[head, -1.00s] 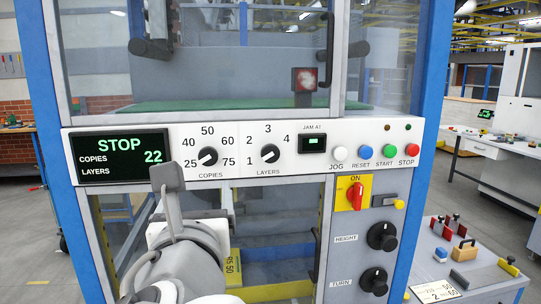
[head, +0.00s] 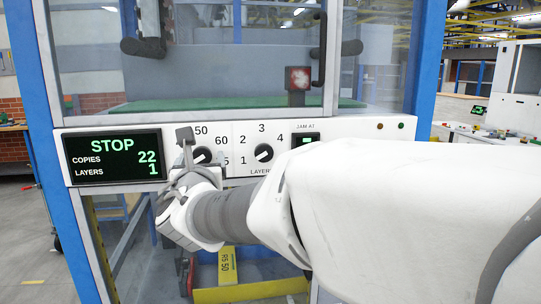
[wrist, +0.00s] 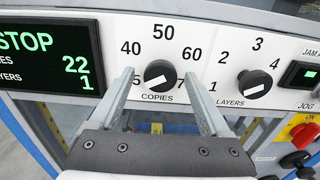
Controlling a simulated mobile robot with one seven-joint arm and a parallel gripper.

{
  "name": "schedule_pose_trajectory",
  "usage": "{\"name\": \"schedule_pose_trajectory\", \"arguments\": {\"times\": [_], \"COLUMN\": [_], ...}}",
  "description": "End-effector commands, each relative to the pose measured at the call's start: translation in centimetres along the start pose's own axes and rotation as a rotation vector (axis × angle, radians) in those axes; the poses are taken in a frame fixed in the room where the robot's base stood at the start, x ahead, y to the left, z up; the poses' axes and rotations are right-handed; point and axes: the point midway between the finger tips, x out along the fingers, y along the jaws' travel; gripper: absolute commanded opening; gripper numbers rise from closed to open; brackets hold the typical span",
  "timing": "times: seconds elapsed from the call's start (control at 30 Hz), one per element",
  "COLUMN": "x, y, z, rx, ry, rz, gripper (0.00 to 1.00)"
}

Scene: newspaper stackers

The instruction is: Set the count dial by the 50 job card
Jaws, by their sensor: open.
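The black COPIES dial (wrist: 161,76) has a white pointer line slanting toward the lower left; it also shows in the head view (head: 202,155), partly covered. Its 40, 50 and 60 marks show in the wrist view; 25 and most of 75 are hidden behind my fingers. My gripper (wrist: 158,77) is open, one finger to each side of the dial; contact cannot be told. In the head view, my gripper (head: 185,141) is at the panel. The display (head: 113,158) reads STOP, COPIES 22, LAYERS 1. No job card is clearly identifiable.
The LAYERS dial (wrist: 255,83) is close right of my right finger. The jam display (wrist: 300,75) and red switch (wrist: 304,134) are farther right. A yellow strip with sideways figures (head: 228,266) is below the panel. My arm covers the panel's right side.

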Motion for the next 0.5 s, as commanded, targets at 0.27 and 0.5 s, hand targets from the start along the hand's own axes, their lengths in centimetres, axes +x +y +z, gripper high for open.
{"name": "schedule_pose_trajectory", "arguments": {"times": [0.27, 0.5], "x": [0.49, 0.46], "y": [-0.03, -0.04], "z": [-0.04, -0.03], "rx": [-0.001, -0.001], "ry": [0.000, 0.000], "rz": [0.000, -0.001], "gripper": [0.81, 0.54]}}
